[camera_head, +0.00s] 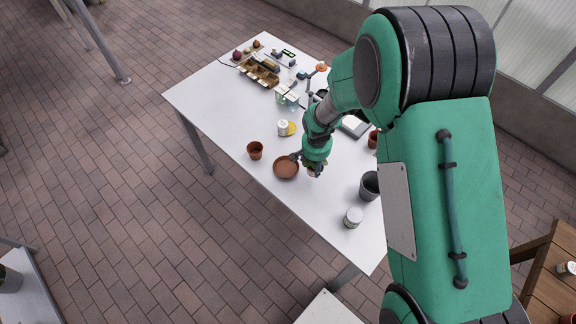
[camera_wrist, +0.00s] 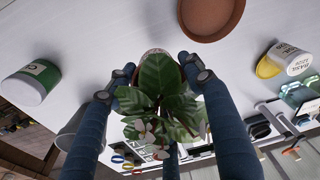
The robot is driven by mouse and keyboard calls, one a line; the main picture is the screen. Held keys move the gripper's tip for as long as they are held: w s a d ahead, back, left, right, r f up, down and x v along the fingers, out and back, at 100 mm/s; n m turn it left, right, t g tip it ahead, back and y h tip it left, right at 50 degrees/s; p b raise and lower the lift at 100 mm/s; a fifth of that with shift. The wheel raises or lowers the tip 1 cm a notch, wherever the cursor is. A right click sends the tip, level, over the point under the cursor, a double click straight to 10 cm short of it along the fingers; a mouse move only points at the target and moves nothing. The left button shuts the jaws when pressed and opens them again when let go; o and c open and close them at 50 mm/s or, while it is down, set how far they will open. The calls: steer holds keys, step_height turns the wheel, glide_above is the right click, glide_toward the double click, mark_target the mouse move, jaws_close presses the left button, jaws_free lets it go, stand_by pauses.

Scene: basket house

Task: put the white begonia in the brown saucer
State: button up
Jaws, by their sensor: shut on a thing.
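The brown saucer (camera_head: 286,168) lies on the white table, just left of my gripper (camera_head: 307,164), and looks empty. In the wrist view the saucer (camera_wrist: 208,14) is at the top, apart from the plant. My gripper (camera_wrist: 156,70) is shut on the white begonia (camera_wrist: 160,90), a plant with dark green leaves and a few small pale blooms. Its pot is mostly hidden behind leaves and fingers. In the head view only a little of the plant shows under my gripper. I cannot tell whether the pot touches the table.
A small terracotta pot (camera_head: 255,150) stands left of the saucer. A white tin with a yellow disc (camera_head: 283,128) is behind it. Trays and small items (camera_head: 262,72) fill the far end.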

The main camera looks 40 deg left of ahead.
steer(key=s+d, duration=0.2)
steer(key=s, duration=1.1)
steer(key=shift+d+r, duration=0.2)
glide_above(286, 168)
steer(key=shift+f+p, duration=0.3)
steer(key=shift+f, duration=0.45)
steer(key=shift+s, duration=0.1)
steer(key=shift+f, duration=1.75)
steer(key=shift+f, duration=0.15)
steer(key=o, duration=1.3)
